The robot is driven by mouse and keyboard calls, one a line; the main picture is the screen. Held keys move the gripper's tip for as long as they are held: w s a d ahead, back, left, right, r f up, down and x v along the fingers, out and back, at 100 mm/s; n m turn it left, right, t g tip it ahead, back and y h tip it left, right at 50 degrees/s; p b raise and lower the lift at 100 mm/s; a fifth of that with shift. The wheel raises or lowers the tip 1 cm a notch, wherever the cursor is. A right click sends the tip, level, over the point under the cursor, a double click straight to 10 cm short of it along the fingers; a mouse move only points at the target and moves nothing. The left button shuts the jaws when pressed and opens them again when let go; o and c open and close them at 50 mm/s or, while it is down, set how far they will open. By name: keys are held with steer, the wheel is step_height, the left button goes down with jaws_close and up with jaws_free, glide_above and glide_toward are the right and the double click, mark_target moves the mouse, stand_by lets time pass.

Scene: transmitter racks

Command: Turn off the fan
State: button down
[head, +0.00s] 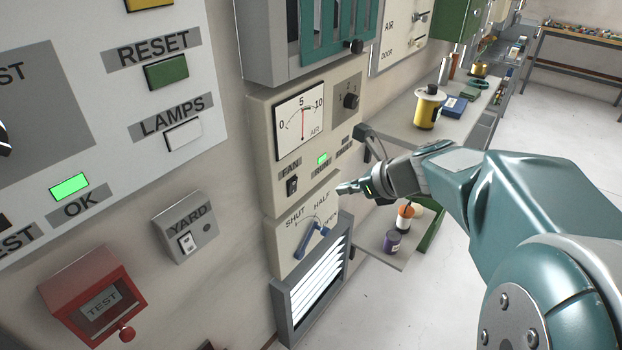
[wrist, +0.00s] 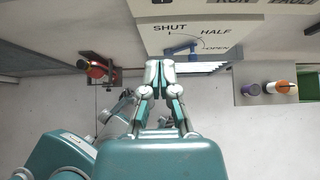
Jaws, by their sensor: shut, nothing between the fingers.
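The fan switch (head: 292,186) is a small dark switch under the FAN label on a beige panel (head: 262,140). Its position is too small to tell. A green lamp (head: 322,159) glows above the RUN label to its right. The air gauge (head: 300,118) above has its needle near 5. My gripper (head: 345,188) is shut and empty, to the right of the switch and apart from it.
A blue lever (head: 316,241) and a white louvred vent (head: 314,275) sit below the fan panel. Bottles (head: 393,241) stand on a low shelf at right. A bench (head: 400,120) runs behind my arm.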

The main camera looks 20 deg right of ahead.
mark_target(293, 180)
steer(key=x, duration=0.4)
steer(key=r+x, duration=0.1)
steer(key=x, duration=0.3)
steer(key=w+x, duration=0.1)
steer(key=x, duration=0.2)
steer(key=shift+w+a+r, duration=0.15)
steer(key=shift+w+a, duration=0.2)
steer(key=shift+a, duration=0.2)
steer(key=shift+w+a, duration=0.15)
steer(key=shift+w, duration=0.1)
steer(key=shift+w+a+r, duration=0.2)
steer(key=shift+w, duration=0.1)
steer(key=shift+r, duration=0.15)
steer(key=shift+r, duration=0.6)
